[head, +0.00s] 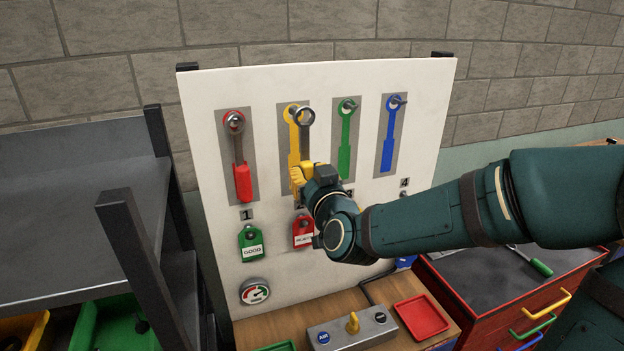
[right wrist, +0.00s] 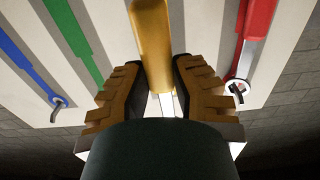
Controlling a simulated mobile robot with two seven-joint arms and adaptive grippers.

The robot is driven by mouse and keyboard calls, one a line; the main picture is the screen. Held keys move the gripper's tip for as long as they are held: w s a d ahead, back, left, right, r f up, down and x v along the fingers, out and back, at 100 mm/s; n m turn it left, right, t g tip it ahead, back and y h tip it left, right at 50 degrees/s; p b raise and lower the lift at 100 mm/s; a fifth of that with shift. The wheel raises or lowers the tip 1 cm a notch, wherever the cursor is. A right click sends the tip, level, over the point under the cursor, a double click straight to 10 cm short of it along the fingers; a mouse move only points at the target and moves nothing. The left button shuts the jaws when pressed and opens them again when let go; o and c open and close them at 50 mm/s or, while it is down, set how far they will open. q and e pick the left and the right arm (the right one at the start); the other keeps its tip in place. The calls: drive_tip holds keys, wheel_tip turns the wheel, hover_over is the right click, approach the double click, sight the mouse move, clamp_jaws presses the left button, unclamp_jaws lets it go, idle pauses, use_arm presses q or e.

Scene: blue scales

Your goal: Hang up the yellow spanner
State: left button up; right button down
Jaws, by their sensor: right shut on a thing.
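The yellow spanner (head: 306,135) is upright in front of the white board, with its metal ring end up. My right gripper (head: 302,178) is shut on its yellow handle, which also shows between the fingers in the right wrist view (right wrist: 152,45). The ring is beside the upper part of the yellow outline (head: 293,135) at place 2, slightly to its right. A metal peg shows close to the ring's left side. I cannot tell whether the peg passes through the ring. My left gripper is out of view.
A red spanner (head: 242,178) hangs at place 1. Places 3 and 4 show a green outline (head: 345,140) and a blue outline (head: 390,135) with bare pegs. Below are a green tag (head: 251,243), a red tag (head: 303,231), a gauge (head: 254,291), a control box (head: 352,332) and a red tray (head: 422,316).

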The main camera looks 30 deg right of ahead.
drive_tip(key=shift+x, duration=1.9)
drive_tip(key=shift+w+d+f+b, duration=0.1)
drive_tip(key=shift+w+f+b, duration=0.3)
drive_tip(key=shift+f+b, duration=0.15)
drive_tip(key=c, duration=0.8)
unclamp_jaws()
drive_tip(key=shift+v, duration=3.45)
